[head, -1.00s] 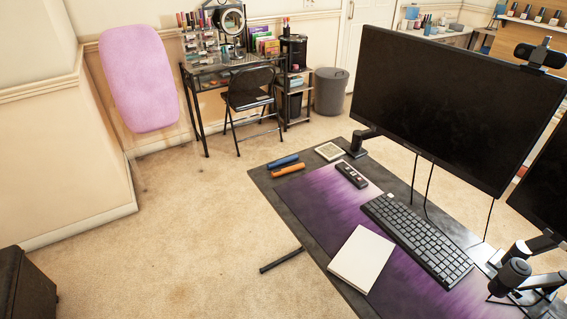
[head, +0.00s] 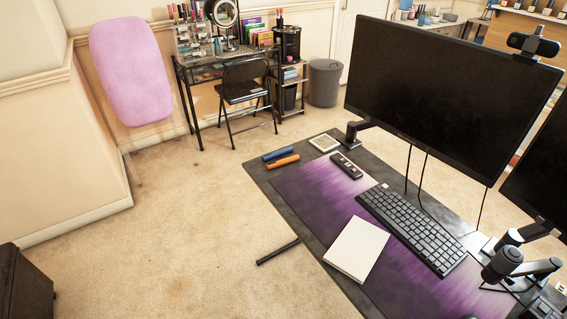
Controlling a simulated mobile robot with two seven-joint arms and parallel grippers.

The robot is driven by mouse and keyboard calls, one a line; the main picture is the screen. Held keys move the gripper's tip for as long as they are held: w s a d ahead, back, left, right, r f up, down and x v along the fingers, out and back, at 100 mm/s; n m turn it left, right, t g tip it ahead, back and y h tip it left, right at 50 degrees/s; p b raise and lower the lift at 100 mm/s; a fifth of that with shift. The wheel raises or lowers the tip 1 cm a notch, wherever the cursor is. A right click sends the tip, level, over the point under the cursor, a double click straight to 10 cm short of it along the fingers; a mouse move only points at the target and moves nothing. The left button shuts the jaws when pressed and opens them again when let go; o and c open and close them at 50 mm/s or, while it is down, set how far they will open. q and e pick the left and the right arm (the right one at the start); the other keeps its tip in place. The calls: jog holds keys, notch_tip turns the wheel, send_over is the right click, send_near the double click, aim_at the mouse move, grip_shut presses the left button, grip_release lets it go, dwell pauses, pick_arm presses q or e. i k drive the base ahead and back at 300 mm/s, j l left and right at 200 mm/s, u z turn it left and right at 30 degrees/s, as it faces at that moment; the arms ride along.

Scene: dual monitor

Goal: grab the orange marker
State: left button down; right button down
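The orange marker (head: 283,161) lies on the desk (head: 262,178) near its far left corner. A blue marker (head: 278,153) lies just behind it, roughly parallel and close beside it. Neither of my grippers shows in the head view, so nothing is seen near the orange marker or holding it.
A remote (head: 346,165), a small framed item (head: 324,142), a white notebook (head: 356,248) and a black keyboard (head: 412,229) share the desk, partly on a purple mat (head: 310,200). A large monitor (head: 450,100) stands over the right side. Carpet left of the desk is clear.

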aim_at(289, 159)
jog(key=i+j+z, duration=0.2)
jog(key=i+j, duration=0.15)
jog(key=i+j+z, duration=0.15)
jog(key=i+j, duration=0.2)
jog(key=i+j+z, duration=0.2)
jog(key=i+j, duration=0.15)
jog(key=i+j+z, duration=0.15)
jog(key=i+j, duration=0.15)
jog(key=j, duration=0.25)
jog(key=i+j+z, duration=0.2)
jog(key=j, duration=0.3)
jog(key=i, duration=0.05)
